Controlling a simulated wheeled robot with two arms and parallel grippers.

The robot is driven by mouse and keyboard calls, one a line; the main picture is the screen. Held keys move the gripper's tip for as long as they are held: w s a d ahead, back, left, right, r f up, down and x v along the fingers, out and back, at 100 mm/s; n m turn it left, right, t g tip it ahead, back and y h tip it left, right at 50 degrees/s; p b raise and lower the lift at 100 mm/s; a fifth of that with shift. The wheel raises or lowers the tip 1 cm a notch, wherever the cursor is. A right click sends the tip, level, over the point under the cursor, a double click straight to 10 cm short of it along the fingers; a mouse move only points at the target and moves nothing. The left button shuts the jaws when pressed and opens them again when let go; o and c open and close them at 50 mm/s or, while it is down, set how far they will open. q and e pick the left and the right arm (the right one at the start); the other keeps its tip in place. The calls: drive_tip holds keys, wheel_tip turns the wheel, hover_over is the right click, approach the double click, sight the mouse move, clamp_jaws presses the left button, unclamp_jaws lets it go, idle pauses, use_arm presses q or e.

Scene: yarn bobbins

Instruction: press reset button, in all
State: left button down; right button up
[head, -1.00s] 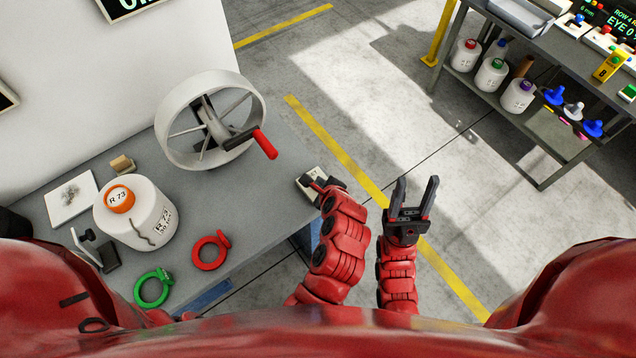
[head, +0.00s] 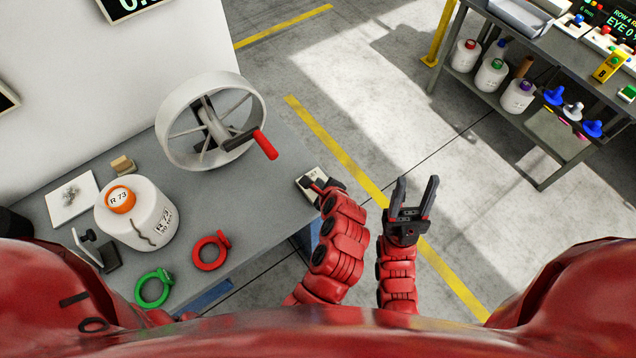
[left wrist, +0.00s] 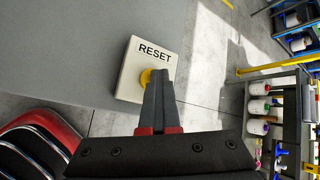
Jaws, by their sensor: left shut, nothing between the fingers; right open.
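The reset button is a pale square box (left wrist: 140,55) marked RESET, with a yellow button (left wrist: 146,77), in the left wrist view. In the head view the box (head: 311,180) sits at the right edge of the grey table. My left gripper (head: 318,184) is shut and empty, its fingertips over the box. In the left wrist view its fingers (left wrist: 158,78) overlap the yellow button and partly hide it. I cannot tell whether they touch or press it. My right gripper (head: 416,184) is open and empty over the floor, right of the table.
On the table (head: 260,190) stand a white wheel with a red handle (head: 264,145), a white bobbin (head: 150,222), a red ring clamp (head: 210,262) and a green one (head: 153,300). A shelf rack (head: 545,150) with bobbins stands at the far right. Floor lies between.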

use_arm(q)
drive_tip(key=shift+r+p, duration=0.8)
drive_tip(key=shift+p, duration=0.05)
wheel_tip(320, 180, up, 5)
drive_tip(key=p, duration=0.5)
drive_tip(key=shift+r, duration=0.1)
idle(0.5)
